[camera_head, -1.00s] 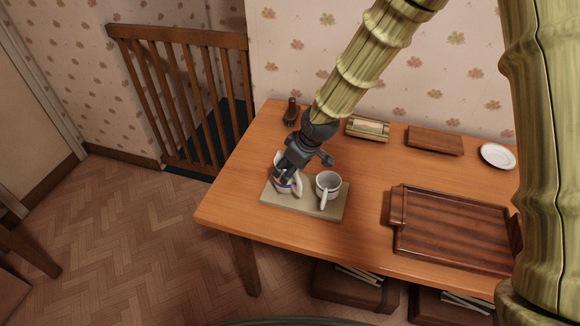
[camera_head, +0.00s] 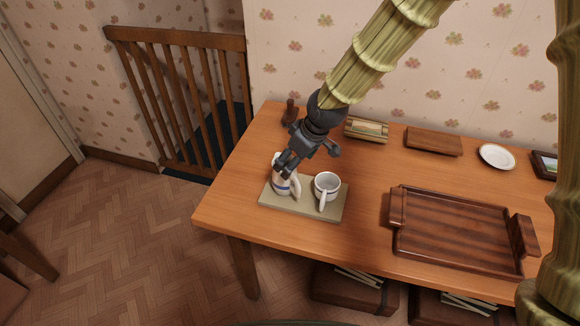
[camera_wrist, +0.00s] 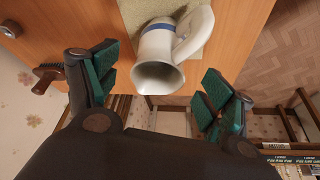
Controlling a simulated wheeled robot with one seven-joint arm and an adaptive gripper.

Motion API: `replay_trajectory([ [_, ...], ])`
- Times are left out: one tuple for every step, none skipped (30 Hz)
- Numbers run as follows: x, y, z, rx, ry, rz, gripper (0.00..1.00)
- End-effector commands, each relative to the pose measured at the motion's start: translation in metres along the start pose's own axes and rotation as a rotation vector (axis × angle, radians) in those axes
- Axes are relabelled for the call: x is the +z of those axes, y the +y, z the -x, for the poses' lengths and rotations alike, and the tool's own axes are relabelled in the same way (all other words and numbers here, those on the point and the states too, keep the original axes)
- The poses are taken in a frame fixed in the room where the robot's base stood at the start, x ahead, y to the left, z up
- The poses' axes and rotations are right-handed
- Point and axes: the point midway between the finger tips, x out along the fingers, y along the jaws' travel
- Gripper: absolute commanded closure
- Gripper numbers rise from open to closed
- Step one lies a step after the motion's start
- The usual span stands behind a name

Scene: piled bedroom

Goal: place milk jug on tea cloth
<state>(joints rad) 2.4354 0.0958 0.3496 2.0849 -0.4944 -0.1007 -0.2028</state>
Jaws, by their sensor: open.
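The milk jug (camera_head: 281,184) is white with a blue band and a handle. It stands upright on the left part of the tea cloth (camera_head: 307,207), a flat beige-green rectangle near the table's left end. In the wrist view the jug (camera_wrist: 160,63) shows its open mouth, with the cloth (camera_wrist: 142,9) beneath it. My gripper (camera_head: 284,166) is just above and behind the jug. In the wrist view its green-padded fingers (camera_wrist: 157,92) are spread wide, one on each side of the jug, and apart from it.
A white mug (camera_head: 327,184) stands on the cloth close to the right of the jug. A brown wooden tray (camera_head: 455,235) lies further right. A brush (camera_head: 290,112), a wooden box (camera_head: 433,141) and a white saucer (camera_head: 497,157) are along the back.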

Motion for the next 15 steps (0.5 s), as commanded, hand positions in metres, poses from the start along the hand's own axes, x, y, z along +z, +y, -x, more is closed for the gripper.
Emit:
replay_trajectory([
  [0.0, 0.0, 0.007, 0.0, 0.002, -0.001, 0.18],
  [0.0, 0.0, 0.011, 0.001, 0.003, 0.0, 0.18],
  [0.0, 0.0, 0.017, 0.001, 0.002, -0.001, 0.18],
  [0.0, 0.0, 0.022, 0.0, 0.002, -0.001, 0.18],
  [0.0, 0.0, 0.026, 0.001, 0.003, -0.002, 0.18],
  [0.0, 0.0, 0.032, 0.001, 0.003, -0.001, 0.18],
  [0.0, 0.0, 0.036, 0.001, 0.002, -0.001, 0.18],
  [0.0, 0.0, 0.04, 0.0, 0.002, -0.001, 0.18],
  [0.0, 0.0, 0.045, 0.0, 0.002, 0.0, 0.18],
  [0.0, 0.0, 0.048, 0.0, 0.003, 0.0, 0.18],
  [0.0, 0.0, 0.052, 0.0, 0.002, 0.0, 0.18],
  [0.0, 0.0, 0.056, 0.0, 0.001, 0.0, 0.18],
  [0.0, 0.0, 0.059, 0.0, 0.001, 0.001, 0.18],
  [0.0, 0.0, 0.061, 0.0, 0.001, 0.001, 0.18],
  [0.0, 0.0, 0.064, 0.0, 0.001, 0.001, 0.18],
])
